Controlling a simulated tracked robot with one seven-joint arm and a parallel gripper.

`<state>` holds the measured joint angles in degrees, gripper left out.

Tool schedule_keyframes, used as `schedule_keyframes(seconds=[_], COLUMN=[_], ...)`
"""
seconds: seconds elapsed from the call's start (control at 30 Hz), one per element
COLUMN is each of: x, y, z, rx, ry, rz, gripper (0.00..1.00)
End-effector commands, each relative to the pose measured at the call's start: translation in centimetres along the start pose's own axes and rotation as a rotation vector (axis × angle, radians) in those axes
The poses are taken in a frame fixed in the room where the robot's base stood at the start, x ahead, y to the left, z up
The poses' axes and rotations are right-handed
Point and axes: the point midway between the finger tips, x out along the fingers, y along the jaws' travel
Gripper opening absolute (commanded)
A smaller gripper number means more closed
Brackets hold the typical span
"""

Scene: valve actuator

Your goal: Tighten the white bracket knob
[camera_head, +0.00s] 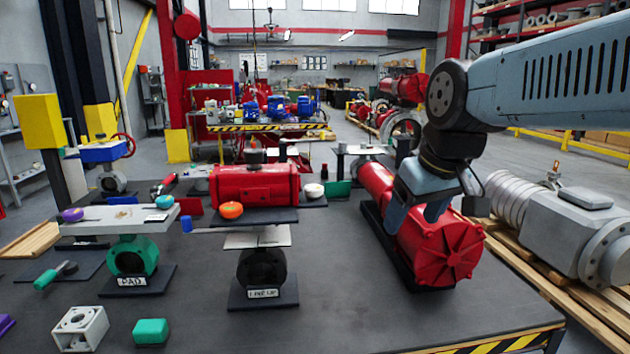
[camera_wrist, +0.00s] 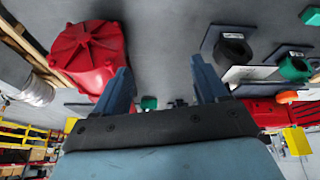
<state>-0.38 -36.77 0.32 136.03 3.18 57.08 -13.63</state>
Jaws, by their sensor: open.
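A white round knob (camera_head: 314,190) sits on a dark plate at the right end of the red actuator box (camera_head: 254,186). A pale bracket plate (camera_head: 120,217) on the green valve body (camera_head: 133,256) carries a purple knob (camera_head: 72,215) and a teal knob (camera_head: 164,201). I cannot tell which knob the task names. An orange knob (camera_head: 231,210) is in front of the red box. My gripper (camera_head: 418,212) is open and empty, pointing down over the red cylinder, well right of these knobs. The wrist view shows its fingers (camera_wrist: 160,70) apart with nothing between them.
The red cylinder (camera_head: 450,250) lies close under my gripper; it also shows in the wrist view (camera_wrist: 88,52). A black valve body (camera_head: 262,268) stands mid-table. A white block (camera_head: 80,328) and a green block (camera_head: 150,331) lie at front left. The front middle of the table is clear.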

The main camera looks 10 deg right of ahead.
Motion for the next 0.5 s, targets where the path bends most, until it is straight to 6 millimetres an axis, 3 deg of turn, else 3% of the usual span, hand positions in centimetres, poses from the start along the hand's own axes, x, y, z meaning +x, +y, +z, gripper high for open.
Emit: schedule_keyframes(seconds=[0.23,0.5], x=[-1.7,-2.1], y=[-0.2,-0.7], z=[-8.2,-16.7], rx=[-0.397,-0.850], ry=[-0.092,-0.112], rz=[-0.145,-0.351], gripper=[0.72,0.72])
